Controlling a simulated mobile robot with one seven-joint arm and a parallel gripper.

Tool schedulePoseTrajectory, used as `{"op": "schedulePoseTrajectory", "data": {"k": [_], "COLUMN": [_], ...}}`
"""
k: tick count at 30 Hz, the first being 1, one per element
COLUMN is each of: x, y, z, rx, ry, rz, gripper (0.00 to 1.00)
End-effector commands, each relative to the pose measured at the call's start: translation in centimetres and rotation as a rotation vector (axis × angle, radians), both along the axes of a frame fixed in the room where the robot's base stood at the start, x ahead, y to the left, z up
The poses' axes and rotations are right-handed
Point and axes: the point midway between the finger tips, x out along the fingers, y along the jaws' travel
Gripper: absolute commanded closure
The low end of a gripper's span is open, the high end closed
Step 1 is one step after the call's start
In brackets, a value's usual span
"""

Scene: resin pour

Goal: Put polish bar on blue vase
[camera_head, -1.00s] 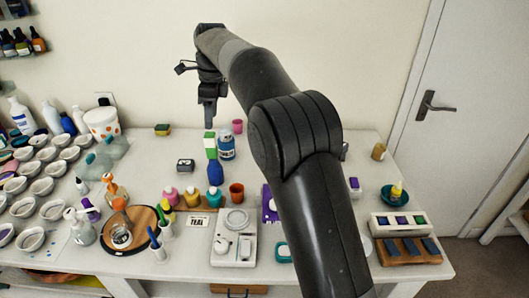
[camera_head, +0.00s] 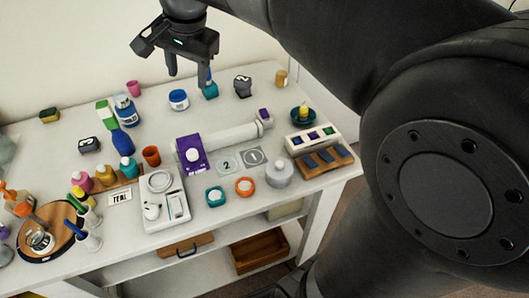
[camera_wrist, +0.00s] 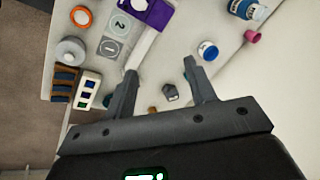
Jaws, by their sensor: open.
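The blue vase (camera_head: 122,142) appears to be the dark-blue, narrow-necked piece standing upright at the left of the table, with a green-and-white item (camera_head: 105,113) behind it. I cannot tell for sure which piece is the polish bar. Small purple, blue and green blocks sit in a white tray (camera_head: 292,142) at the right, and dark bars (camera_head: 326,156) lie on a wooden rack. My gripper (camera_head: 188,81) is open and empty above the back of the table. In the wrist view its spread fingers (camera_wrist: 160,66) partly hide a teal bottle (camera_head: 210,89).
A blue-lidded jar (camera_head: 179,100) and a dark block (camera_head: 242,86) stand near the gripper.

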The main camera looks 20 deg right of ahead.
Motion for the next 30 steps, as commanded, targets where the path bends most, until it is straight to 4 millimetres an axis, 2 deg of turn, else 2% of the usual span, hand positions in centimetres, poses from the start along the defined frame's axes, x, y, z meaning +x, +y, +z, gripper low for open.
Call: {"op": "schedulePoseTrajectory", "data": {"k": [1,6,12,15,21,30], "x": [-1.8,-7.2,-13.3,-15.7,-18.2,-18.6], "y": [-1.2,-4.4,-7.2,-8.1,-9.1,-9.2], "z": [-0.2,-2.0,-5.5,-7.3,-9.6,-10.0], "rx": [-0.019,-0.107,-0.233,-0.292,-0.366,-0.379], "ry": [-0.026,-0.106,-0.187,-0.213,-0.241,-0.243], "rz": [0.044,0.226,0.434,0.521,0.624,0.645], "gripper": [0.49,0.49,0.49,0.49,0.49,0.49]}}
